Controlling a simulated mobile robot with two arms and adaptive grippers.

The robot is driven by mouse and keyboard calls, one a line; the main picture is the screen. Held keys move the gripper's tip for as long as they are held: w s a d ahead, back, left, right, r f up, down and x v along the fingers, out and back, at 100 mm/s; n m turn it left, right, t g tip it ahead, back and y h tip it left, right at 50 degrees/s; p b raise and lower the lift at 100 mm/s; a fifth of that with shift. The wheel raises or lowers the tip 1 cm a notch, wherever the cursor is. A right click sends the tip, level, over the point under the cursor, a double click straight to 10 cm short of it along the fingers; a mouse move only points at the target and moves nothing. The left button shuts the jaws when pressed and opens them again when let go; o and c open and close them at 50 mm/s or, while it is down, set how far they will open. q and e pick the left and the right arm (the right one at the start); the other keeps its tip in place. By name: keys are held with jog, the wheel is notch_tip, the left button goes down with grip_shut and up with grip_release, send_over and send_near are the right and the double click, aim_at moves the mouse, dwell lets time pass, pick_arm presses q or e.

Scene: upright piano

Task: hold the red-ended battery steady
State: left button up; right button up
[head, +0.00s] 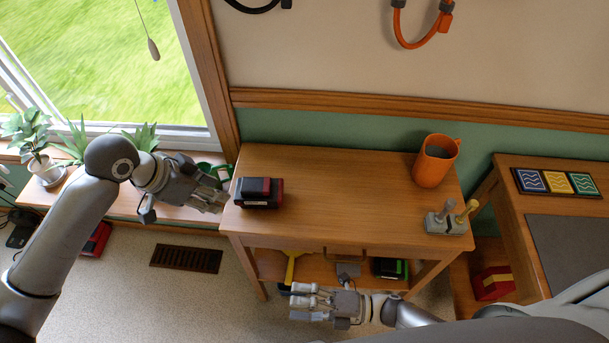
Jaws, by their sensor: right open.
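The red-ended battery (259,193) is a black block with red on it. It lies on the left end of the wooden table top (340,210). My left gripper (222,199) is at the table's left edge, just left of the battery, with its fingers pointing toward it. A small gap seems to separate them, and I cannot tell whether its fingers are open. My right gripper (303,302) is open and empty, low in front of the table.
An orange mug (436,162) and a grey holder (447,224) stand on the table's right side. A green-ended black block (389,268) and a yellow-handled thing (291,266) are on the lower shelf. Plants (36,140) line the sill at left. The table's middle is clear.

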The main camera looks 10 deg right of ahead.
jog(key=w+a+r+n+g+y, duration=0.1)
jog(key=w+a+r+n, duration=0.1)
jog(key=w+r+n, duration=0.6)
jog(key=w+a+r+n+g, duration=0.2)
jog(key=w+r+n, duration=0.1)
jog(key=r, duration=0.9)
jog(key=w+a+r+n+g+y, duration=0.1)
jog(key=w+a+r+n, duration=0.2)
jog(key=w+r+n, duration=0.5)
jog(key=t+h, duration=0.1)
jog(key=h, duration=0.5)
send_near(270, 185)
jog(key=shift+w+a+f+n, duration=0.1)
jog(key=shift+a+f+n, duration=0.1)
jog(key=shift+a+n, duration=0.35)
jog(key=shift+w+a+f, duration=0.1)
jog(key=shift+a+f, duration=0.1)
jog(key=shift+a, duration=0.05)
jog(key=x, duration=1)
jog(key=shift+w+f, duration=0.1)
jog(key=shift+f, duration=0.05)
